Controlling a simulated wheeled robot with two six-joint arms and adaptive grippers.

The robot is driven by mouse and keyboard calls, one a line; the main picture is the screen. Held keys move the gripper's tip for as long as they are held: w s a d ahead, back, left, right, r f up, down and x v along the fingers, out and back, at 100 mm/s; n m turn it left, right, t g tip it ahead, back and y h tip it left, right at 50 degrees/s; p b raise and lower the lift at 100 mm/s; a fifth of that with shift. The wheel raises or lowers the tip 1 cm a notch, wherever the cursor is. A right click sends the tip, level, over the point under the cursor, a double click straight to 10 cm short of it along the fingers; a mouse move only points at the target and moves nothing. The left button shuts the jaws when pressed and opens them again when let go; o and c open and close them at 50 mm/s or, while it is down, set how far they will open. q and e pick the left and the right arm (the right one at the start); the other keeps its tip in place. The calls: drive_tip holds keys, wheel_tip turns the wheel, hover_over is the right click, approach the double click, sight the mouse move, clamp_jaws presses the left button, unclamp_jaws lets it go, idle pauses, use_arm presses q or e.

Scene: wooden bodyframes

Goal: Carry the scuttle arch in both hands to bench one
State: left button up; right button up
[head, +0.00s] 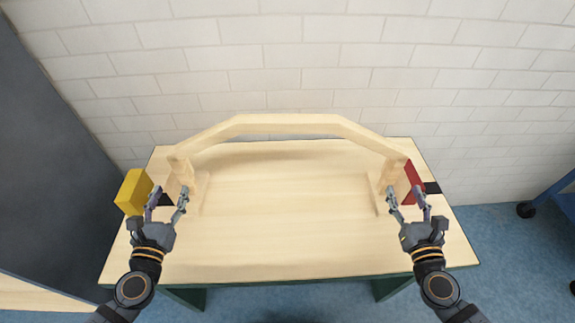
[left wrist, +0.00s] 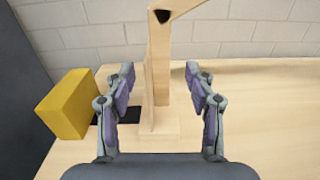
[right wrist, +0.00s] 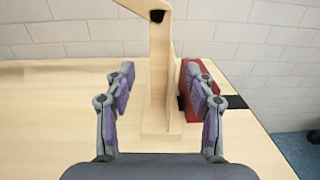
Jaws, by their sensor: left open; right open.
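The scuttle arch (head: 288,121) is a pale wooden frame with two upright posts on feet and a beam across the top. It stands upright on a wooden bench (head: 290,235). My left gripper (head: 168,198) is open at its left post; in the left wrist view the post (left wrist: 160,85) rises between and beyond the spread fingers. My right gripper (head: 406,198) is open at its right post; in the right wrist view that post (right wrist: 160,85) shows between the fingers. No finger visibly presses on the wood.
A yellow block (head: 133,192) is beside the left post, near the bench's left edge. A red block (head: 413,178) is just right of the right post. A white brick wall (head: 290,65) stands behind. A dark panel (head: 45,170) is at left. The bench middle is clear.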

sight(179, 172)
use_arm(q)
drive_tip(key=w, duration=0.9)
drive_tip(key=shift+w, duration=0.25)
use_arm(e)
drive_tip(key=w, duration=0.9)
drive_tip(key=shift+w, duration=0.25)
use_arm(q)
drive_tip(key=shift+c, duration=0.4)
use_arm(e)
drive_tip(key=shift+c, duration=0.4)
use_arm(q)
clamp_jaws()
use_arm(e)
clamp_jaws()
use_arm(q)
drive_tip(key=shift+r, duration=0.15)
use_arm(e)
drive_tip(key=shift+r, duration=0.15)
